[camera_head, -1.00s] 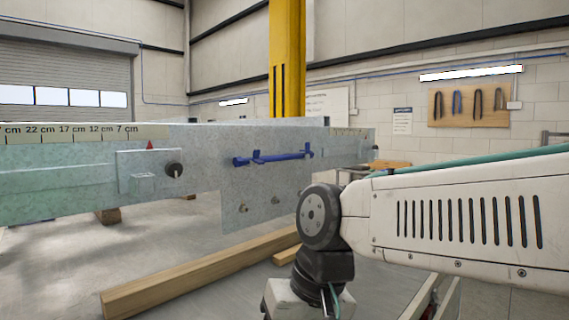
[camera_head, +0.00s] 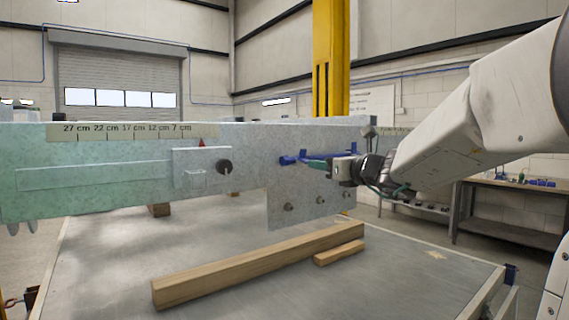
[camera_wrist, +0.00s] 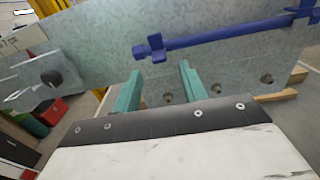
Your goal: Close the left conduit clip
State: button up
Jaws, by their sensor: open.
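The left conduit clip (camera_head: 287,160) is a small blue part on the grey metal plate, with a tab sticking out to its left. It also shows in the wrist view (camera_wrist: 155,46), at the left end of the blue conduit (camera_wrist: 215,36). I cannot tell whether its latch is seated. A second blue clip (camera_wrist: 303,14) is at the conduit's right end. My gripper (camera_head: 318,164) is in front of the plate, right of the left clip, and partly hides the conduit. In the wrist view its green fingers (camera_wrist: 160,75) are apart and empty, just below the left clip.
The plate joins a long beam (camera_head: 95,180) with a scale strip and a dark knob (camera_head: 224,167). Bolts (camera_head: 290,207) stick out low on the plate. Wooden timbers (camera_head: 250,262) lie on the grey table (camera_head: 110,270) below. The space in front of the plate is otherwise free.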

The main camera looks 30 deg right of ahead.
aim_at(305, 156)
jog(key=w, duration=0.2)
jog(key=w+a, duration=0.1)
jog(key=w, duration=0.2)
jog(key=shift+w+a, duration=0.1)
jog(key=shift+w, duration=0.15)
grip_shut()
